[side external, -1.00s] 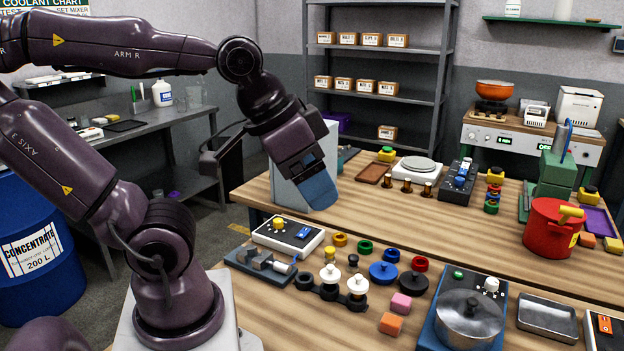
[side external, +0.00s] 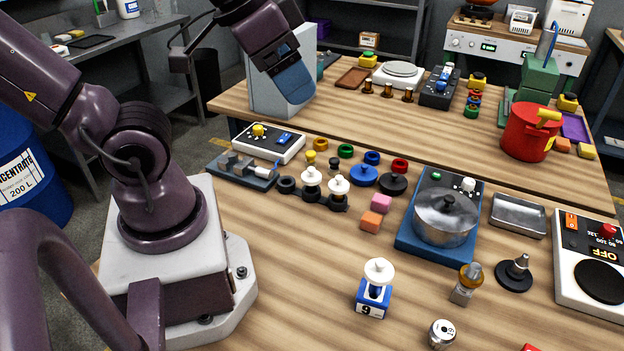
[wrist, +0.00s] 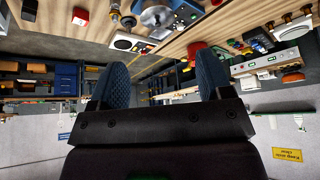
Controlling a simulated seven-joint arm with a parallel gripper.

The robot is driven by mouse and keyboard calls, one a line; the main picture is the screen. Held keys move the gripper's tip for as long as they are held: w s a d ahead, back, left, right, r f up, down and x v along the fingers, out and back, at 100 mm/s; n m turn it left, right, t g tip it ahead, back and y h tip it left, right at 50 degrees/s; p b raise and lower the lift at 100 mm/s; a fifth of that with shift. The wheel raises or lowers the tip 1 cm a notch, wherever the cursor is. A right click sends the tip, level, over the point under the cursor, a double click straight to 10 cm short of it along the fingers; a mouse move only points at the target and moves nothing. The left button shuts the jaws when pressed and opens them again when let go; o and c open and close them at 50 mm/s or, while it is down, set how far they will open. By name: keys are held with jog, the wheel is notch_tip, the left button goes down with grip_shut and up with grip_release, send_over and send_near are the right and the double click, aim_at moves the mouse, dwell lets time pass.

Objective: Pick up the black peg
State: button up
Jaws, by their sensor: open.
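A small black peg (side external: 334,164) stands upright on the wooden bench in the side view, just right of a small yellow peg (side external: 310,158). White-topped pieces on black bases (side external: 312,182) stand in front of it. My gripper (side external: 294,88) hangs tilted in the air in front of a pale grey box, up and left of the peg in the picture. In the wrist view, the two blue fingers of my gripper (wrist: 161,82) are spread apart with nothing between them. I cannot make out the black peg in the wrist view.
Coloured rings and knobs (side external: 363,176) crowd around the peg. A control box (side external: 270,143) and a grey vise (side external: 243,167) lie left of it. A pot (side external: 446,214) on a blue plate stands to the right.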

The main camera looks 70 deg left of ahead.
jog(key=shift+c, duration=1.2)
jog(key=m+y, duration=1.7)
jog(key=m, duration=0.4)
send_near(312, 184)
jog(key=x, duration=1)
jog(key=shift+a+f, duration=0.1)
jog(key=c, duration=0.8)
